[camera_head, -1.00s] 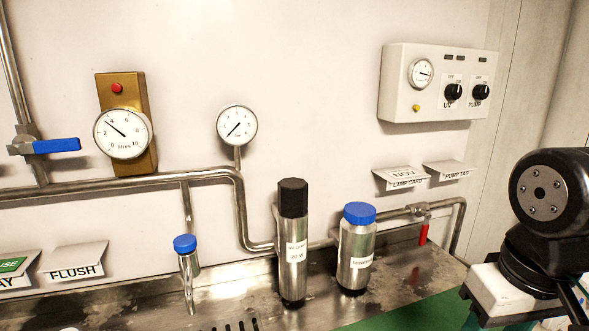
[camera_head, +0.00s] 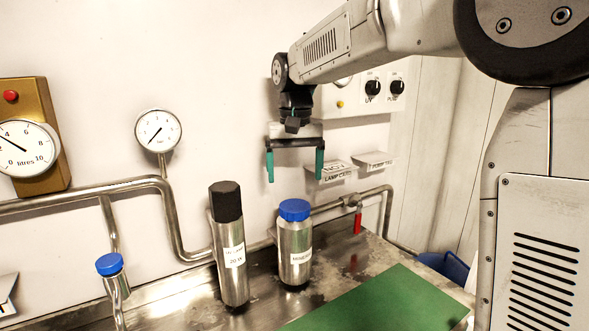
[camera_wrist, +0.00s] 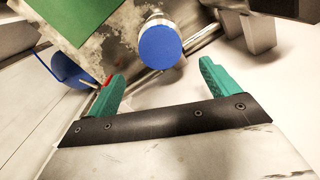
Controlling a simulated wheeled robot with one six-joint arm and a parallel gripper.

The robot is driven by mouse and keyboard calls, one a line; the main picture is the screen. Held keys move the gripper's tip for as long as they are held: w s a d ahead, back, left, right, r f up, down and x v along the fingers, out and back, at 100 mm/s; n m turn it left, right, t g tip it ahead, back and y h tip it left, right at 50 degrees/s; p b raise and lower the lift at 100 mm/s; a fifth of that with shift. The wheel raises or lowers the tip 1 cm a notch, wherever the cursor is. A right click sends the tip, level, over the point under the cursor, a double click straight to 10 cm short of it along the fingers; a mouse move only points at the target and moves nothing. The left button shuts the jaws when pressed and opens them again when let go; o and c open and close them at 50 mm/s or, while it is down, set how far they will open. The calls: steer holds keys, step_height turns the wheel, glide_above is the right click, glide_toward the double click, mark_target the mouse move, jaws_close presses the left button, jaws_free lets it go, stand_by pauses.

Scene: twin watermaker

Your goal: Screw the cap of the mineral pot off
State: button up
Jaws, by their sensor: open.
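The mineral pot (camera_head: 296,256) is a steel cylinder with a partly readable label. It stands upright on the metal worktop, and its blue cap (camera_head: 294,210) is on top. In the wrist view the blue cap (camera_wrist: 160,47) is seen from above, beyond the fingertips and between them in line. My gripper (camera_head: 295,180) has green fingers spread apart with nothing between them. It hangs above the pot, fingers pointing down, apart from the cap. The green fingers also show in the wrist view (camera_wrist: 160,78).
A black-topped steel lamp cylinder (camera_head: 230,255) stands just left of the pot. A pipe with a red-handled valve (camera_head: 358,220) runs behind on the right. Card holders (camera_head: 335,172) are on the wall near my gripper. A green mat (camera_head: 385,305) lies in front, clear.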

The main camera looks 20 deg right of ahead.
mark_target(294, 204)
steer(key=shift+w+f, duration=0.2)
steer(key=shift+f, duration=3.7)
steer(key=c, duration=1.3)
